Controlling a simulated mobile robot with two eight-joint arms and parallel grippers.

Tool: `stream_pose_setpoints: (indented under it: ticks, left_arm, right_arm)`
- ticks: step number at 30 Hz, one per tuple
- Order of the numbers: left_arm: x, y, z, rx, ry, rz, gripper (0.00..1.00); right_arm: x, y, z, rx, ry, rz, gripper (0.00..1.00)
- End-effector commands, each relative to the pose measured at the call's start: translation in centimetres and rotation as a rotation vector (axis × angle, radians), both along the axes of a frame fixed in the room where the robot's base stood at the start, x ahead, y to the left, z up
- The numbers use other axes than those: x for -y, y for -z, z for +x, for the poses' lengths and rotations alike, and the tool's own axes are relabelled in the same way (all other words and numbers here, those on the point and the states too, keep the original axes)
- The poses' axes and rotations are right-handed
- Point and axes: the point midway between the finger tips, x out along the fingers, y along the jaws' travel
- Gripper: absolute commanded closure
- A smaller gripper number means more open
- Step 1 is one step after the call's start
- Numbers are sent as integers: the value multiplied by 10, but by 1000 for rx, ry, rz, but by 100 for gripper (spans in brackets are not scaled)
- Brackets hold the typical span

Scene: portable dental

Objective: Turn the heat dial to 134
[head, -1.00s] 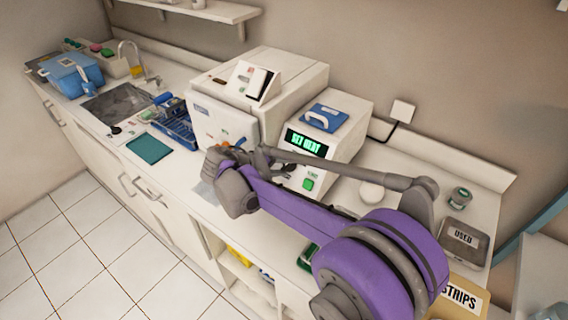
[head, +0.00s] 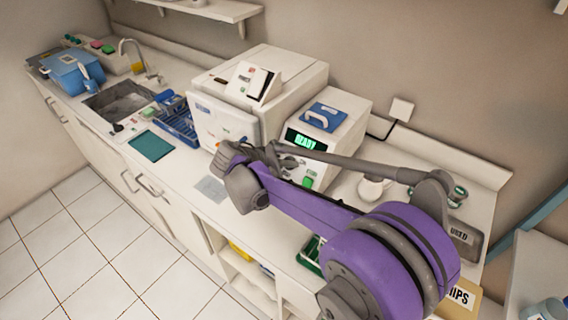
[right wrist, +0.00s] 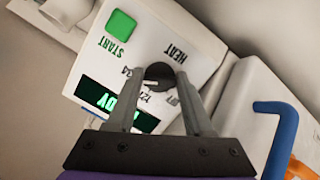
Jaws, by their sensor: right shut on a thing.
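The heat dial (right wrist: 159,73) is a dark round knob on the white front panel, under the word HEAT, which appears upside down in the right wrist view. Numbers sit around it, partly hidden by my fingers; a light mark shows on the dial's lower left, its exact setting unclear. My right gripper (right wrist: 155,76) is shut on the dial, one finger on each side. The green display (head: 305,140) reads READY in the head view. In that view the dial is hidden behind my arm. My left gripper is not in view.
The green START button (right wrist: 121,24) is beside the dial. A blue rack (head: 180,124) and teal mat (head: 150,146) lie farther left.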

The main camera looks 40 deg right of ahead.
Motion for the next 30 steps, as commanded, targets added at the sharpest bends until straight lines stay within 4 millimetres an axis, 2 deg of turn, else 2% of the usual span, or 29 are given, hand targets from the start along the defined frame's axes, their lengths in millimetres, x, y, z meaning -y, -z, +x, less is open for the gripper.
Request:
stream_pose_setpoints:
  ticks: [15,16,19,20,30]
  left_arm:
    - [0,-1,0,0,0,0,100]
    - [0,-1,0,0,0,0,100]
    - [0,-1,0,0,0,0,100]
    - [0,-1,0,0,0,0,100]
    - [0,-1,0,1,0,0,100]
  right_arm:
    - [0,0,0,15,8,4,100]
    - [0,0,0,15,8,4,43]
    - [0,0,0,14,7,4,25]
    - [0,0,0,14,7,4,20]
    - [-3,-2,0,14,7,3,20]
